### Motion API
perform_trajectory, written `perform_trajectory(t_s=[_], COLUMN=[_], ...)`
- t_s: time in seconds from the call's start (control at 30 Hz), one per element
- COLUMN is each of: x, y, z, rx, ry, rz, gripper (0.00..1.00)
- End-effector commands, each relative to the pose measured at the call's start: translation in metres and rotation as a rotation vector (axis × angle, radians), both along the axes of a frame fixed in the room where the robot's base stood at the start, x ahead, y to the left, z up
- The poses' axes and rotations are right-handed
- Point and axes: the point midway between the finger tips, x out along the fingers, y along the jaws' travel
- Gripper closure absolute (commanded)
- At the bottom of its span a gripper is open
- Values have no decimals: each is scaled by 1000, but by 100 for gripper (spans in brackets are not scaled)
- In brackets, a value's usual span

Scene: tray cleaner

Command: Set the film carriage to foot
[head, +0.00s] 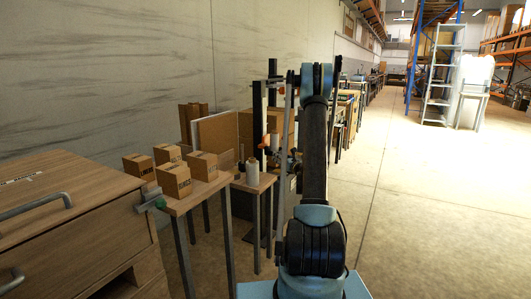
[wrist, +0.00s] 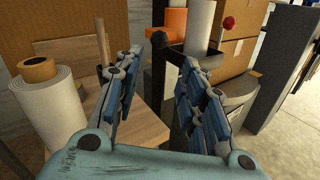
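The film carriage (wrist: 172,22) shows at the top middle of the wrist view as an orange part on a dark bracket, beside an upright white film roll (wrist: 199,25). A red knob (wrist: 228,22) is to its right. In the head view a dark mast (head: 258,125) stands left of my arm, with a small orange part (head: 275,141) low beside it. My gripper (wrist: 160,62) is open and empty, with its blue-padded fingers spread below and in front of the carriage. No contact is visible. In the head view my arm hides much of the machine.
A small wooden table (head: 252,186) bears white rolls; a near roll (wrist: 50,105) is left of my gripper. Boxes (head: 174,180) stand on another table, next to a wooden cabinet (head: 75,215). Stacked cartons (wrist: 236,55) are behind the carriage. The aisle floor (head: 430,190) right is clear.

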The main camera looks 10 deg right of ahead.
Motion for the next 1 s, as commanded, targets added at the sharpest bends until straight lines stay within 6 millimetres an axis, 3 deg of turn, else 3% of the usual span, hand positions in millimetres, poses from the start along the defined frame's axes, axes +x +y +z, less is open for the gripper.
perform_trajectory(t_s=[0.7, 1.0], x=[117, 143], y=[44, 53], z=[0, 0], rx=[-2, -2], ry=[0, 0], rz=[2, 1], gripper=[63, 63])
